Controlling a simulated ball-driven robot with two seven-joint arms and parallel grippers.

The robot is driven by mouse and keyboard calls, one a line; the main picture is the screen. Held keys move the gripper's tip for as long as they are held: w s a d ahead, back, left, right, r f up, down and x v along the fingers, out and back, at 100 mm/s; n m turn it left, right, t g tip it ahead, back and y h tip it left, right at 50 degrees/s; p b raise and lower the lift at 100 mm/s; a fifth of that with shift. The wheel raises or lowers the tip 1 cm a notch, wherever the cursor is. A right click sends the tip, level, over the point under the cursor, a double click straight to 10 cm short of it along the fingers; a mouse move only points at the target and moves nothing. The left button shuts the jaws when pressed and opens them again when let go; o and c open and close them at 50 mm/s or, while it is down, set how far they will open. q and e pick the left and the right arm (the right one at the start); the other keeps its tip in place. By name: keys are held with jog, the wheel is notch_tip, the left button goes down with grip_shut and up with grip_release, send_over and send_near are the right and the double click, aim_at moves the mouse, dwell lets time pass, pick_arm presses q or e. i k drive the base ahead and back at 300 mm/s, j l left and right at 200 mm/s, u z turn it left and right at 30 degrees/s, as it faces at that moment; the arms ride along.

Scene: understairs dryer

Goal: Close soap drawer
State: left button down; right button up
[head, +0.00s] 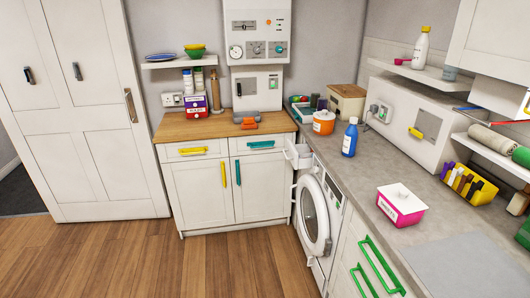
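The white front-loading machine (335,196) stands under the grey counter at the centre right, with its round door (312,213) facing left. Its soap drawer (300,157) is at the top of the front, near the corner with the wooden-topped cabinet. The drawer sticks out from the machine's front and looks pulled open. What is inside it is too small to tell. Neither of my grippers shows in the head view.
The grey counter (392,174) above holds a blue bottle (350,138), an orange pot (324,122) and a pink-and-white box (401,204). Green-handled drawers (357,262) stand at the machine's right. A white cabinet (225,190) is at its left. The wooden floor (190,265) in front is clear.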

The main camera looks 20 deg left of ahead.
aim_at(300, 156)
jog(key=j, duration=0.5)
jog(key=i+j, duration=0.15)
jog(key=j, duration=0.4)
jog(key=j+u, duration=0.1)
jog(key=j, duration=0.4)
jog(key=i+j+z, duration=0.15)
jog(key=i+j, duration=0.25)
